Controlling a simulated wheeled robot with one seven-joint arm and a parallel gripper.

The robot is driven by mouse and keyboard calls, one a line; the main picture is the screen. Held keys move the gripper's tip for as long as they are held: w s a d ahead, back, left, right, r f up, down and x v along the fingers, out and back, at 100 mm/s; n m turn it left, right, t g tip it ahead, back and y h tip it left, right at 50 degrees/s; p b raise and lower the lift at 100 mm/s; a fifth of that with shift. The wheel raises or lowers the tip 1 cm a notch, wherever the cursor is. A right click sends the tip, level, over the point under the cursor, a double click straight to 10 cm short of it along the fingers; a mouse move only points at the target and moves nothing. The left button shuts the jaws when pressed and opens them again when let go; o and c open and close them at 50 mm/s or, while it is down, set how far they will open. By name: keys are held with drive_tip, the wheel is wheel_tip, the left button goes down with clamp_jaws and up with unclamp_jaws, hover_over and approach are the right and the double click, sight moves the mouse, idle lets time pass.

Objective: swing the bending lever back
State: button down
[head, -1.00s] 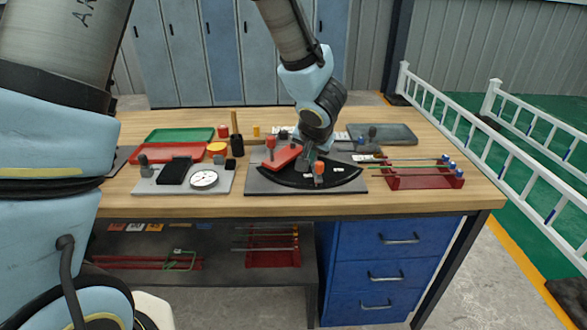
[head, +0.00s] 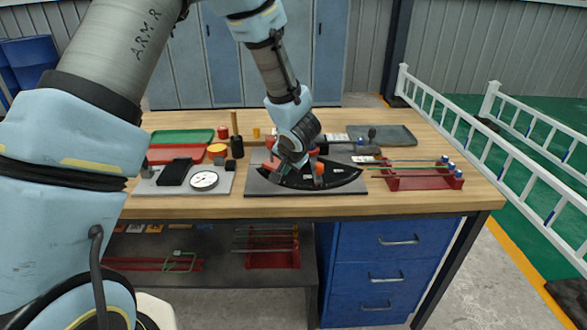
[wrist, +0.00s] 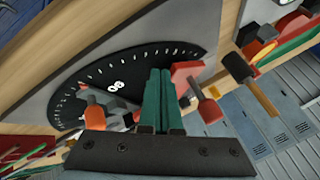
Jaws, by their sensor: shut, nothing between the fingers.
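The bending device stands on a grey plate (head: 256,186) at the table's front, with a black curved scale (head: 346,178). The red bending lever is largely hidden behind my gripper in the head view; in the wrist view its red arm (wrist: 187,72) and red knob (wrist: 209,110) show just right of my fingers. An orange knob (head: 319,169) stands by the scale; it also shows in the wrist view (wrist: 94,116). My gripper (head: 280,172) is low over the device. Its green fingers (wrist: 158,98) are together and empty, beside the lever; I cannot tell whether they touch it.
Left of the device are a dial gauge (head: 204,180), a black block (head: 175,172) and a mallet (head: 236,144). Red (head: 174,154) and green (head: 180,136) trays lie behind. A red rack (head: 424,180) with rods stands right, a grey tray (head: 384,134) behind it.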

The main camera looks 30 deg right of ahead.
sight(264, 163)
drive_tip(key=shift+w+a, duration=0.2)
drive_tip(key=shift+w, duration=0.25)
drive_tip(key=shift+w+a+f+m+b, duration=0.1)
drive_tip(key=shift+w+a+m+b, duration=0.2)
drive_tip(key=shift+w+a+m, duration=0.25)
drive_tip(key=w+m+h+b, duration=0.1)
drive_tip(key=w+b, duration=0.1)
drive_tip(key=w+a+m+b, duration=0.1)
drive_tip(key=w+a+m+g+h+b, duration=0.1)
drive_tip(key=w+b, duration=0.1)
drive_tip(key=shift+w+f+m+h+b, duration=0.25)
drive_tip(key=shift+w+f+h+b, duration=0.05)
drive_tip(key=shift+f, duration=0.05)
drive_tip(key=w+m+b, duration=0.1)
drive_tip(key=w, duration=0.1)
drive_tip(key=w+m+g+h+b, duration=0.1)
drive_tip(key=w+b, duration=0.1)
drive_tip(key=w+m+g+h+b, duration=0.1)
drive_tip(key=w+m+b, duration=0.1)
drive_tip(key=shift+d+r, duration=0.1)
drive_tip(key=shift+r, duration=0.25)
drive_tip(key=shift+w+d+r+m+g+h, duration=0.15)
drive_tip(key=shift+w+d+m+g, duration=0.1)
drive_tip(key=shift+w+m, duration=0.3)
drive_tip(key=shift+w+d+m+g+h, duration=0.15)
drive_tip(key=shift+w+d+m+g, duration=0.1)
drive_tip(key=shift+w+m, duration=0.3)
drive_tip(key=shift+w, duration=0.1)
